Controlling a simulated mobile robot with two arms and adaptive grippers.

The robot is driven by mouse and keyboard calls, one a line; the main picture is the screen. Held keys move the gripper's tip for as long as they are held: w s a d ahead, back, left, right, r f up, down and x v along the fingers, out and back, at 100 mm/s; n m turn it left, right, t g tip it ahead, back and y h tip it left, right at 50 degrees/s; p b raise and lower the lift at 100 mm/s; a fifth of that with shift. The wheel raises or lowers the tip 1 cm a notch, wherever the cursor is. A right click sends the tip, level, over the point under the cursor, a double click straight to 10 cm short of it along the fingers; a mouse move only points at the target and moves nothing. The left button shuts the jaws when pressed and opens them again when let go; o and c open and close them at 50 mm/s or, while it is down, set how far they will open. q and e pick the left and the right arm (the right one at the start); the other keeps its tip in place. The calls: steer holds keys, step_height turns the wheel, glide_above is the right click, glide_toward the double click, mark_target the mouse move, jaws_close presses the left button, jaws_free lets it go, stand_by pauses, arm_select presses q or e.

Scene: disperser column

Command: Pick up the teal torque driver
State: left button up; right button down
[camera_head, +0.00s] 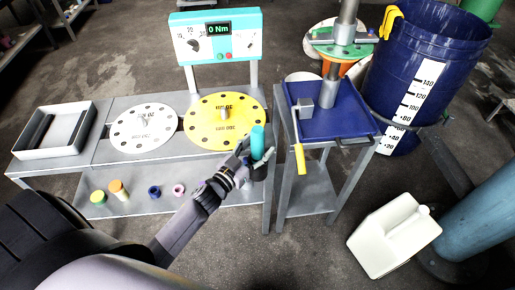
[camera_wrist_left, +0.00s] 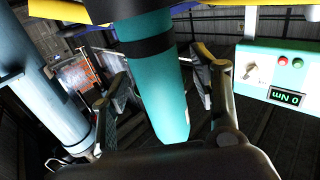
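The teal torque driver (camera_head: 258,141) stands roughly upright at the right front edge of the metal table, its lower part over a dark holder (camera_head: 259,172). My left gripper (camera_head: 257,160) reaches it from the lower left, with its fingers around the driver's side. In the left wrist view the teal driver (camera_wrist_left: 158,85), with a black band, lies between the two fingers of my left gripper (camera_wrist_left: 168,85). Dark gaps show between the fingers and the driver, so the gripper looks open around it. My right gripper is in neither view.
The table holds a white disc (camera_head: 143,131), a yellow disc (camera_head: 212,112) and a grey tray (camera_head: 38,140). A teal display reading 0 Nm (camera_head: 192,47) stands behind. A blue-topped cart (camera_head: 350,122) with a yellow-handled tool (camera_head: 299,155) is close on the right.

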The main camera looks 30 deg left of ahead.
arm_select(q)
steer(key=c, duration=1.2)
steer(key=shift+r, duration=0.1)
jaws_close()
steer(key=shift+r, duration=0.1)
